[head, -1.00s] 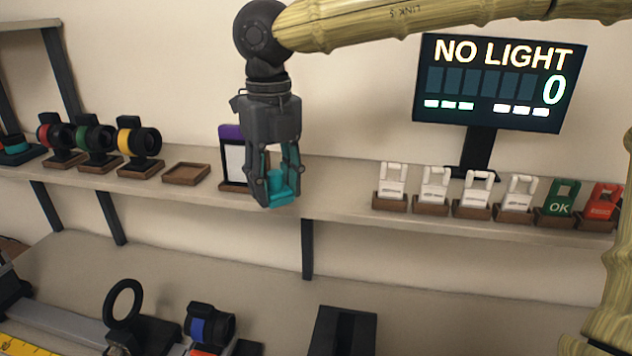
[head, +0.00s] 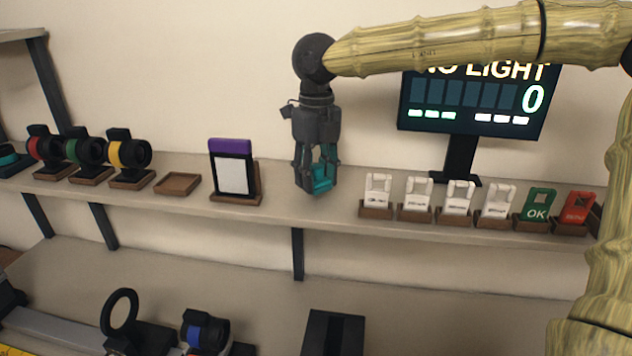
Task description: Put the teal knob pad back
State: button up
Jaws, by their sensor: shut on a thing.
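My gripper (head: 315,186) hangs fingers down above the back shelf, right of the framed white card and left of the row of white pieces. It is shut on a teal piece, which I take to be the teal knob pad (head: 321,181). The fingers hide part of the pad. The pad appears to be above the shelf top, but I cannot tell the gap exactly. Another teal item (head: 9,159) on a dark base is cut off at the far left edge.
An empty wooden tray (head: 177,183) lies between the yellow-ringed lens (head: 130,157) and the framed card with the purple top (head: 232,172). White pieces (head: 416,194) and green and red cards stand in holders at the right, below the screen (head: 480,98). A lower bench holds a blue-banded lens (head: 205,331).

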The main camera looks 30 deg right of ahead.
aim_at(316, 186)
jog(key=shift+f+p, duration=0.4)
jog(key=shift+f, duration=1)
jog(key=o, duration=1)
jog(key=shift+f, duration=0.1)
notch_tip(316, 186, up, 12)
jog(key=b, duration=0.3)
jog(key=shift+r, duration=0.2)
